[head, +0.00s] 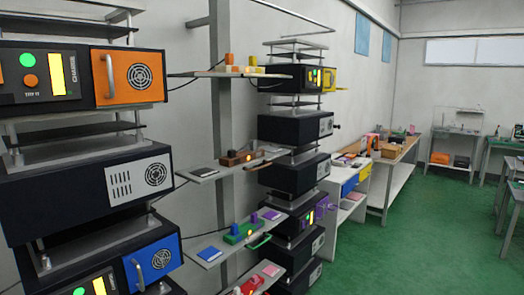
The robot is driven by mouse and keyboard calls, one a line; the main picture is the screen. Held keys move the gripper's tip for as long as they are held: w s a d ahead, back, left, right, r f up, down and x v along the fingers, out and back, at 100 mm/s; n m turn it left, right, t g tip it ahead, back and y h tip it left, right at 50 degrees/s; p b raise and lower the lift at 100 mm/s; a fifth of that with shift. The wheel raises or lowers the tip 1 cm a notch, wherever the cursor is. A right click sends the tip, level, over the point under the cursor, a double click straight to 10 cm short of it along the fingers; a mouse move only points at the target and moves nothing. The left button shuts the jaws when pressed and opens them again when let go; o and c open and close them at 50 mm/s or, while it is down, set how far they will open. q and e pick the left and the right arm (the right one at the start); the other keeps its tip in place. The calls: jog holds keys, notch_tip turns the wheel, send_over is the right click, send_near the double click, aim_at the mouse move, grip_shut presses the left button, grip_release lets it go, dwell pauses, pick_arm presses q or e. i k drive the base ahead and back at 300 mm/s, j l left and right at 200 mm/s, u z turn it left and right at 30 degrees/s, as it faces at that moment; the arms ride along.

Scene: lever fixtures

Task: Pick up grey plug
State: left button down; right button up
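I cannot make out a grey plug for certain in the head view; parts on the shelves are small. A brown block (238,157) with a small lit orange spot sits on the middle wall shelf (185,177), beside a dark flat pad (203,171). A green block (241,233) with small blue and purple parts on it sits on the shelf below, between a blue pad (209,253) and a purple pad (271,215). Neither of my grippers is in view.
A stack of black units with an orange-fronted charger (124,76) stands close at left. Another black stack (293,137) stands beyond the shelves. The green floor (410,240) at right is open.

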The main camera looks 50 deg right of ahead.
aim_at(253, 144)
jog(key=z, duration=1.6)
jog(key=i+l, duration=0.25)
jog(key=l, duration=0.15)
jog(key=i+l, duration=0.3)
jog(key=l, duration=0.15)
jog(key=i+l, duration=0.25)
jog(key=l, duration=0.15)
jog(key=i+l, duration=0.25)
jog(key=l, duration=0.2)
jog(key=i+l, duration=0.55)
jog(key=l, duration=0.25)
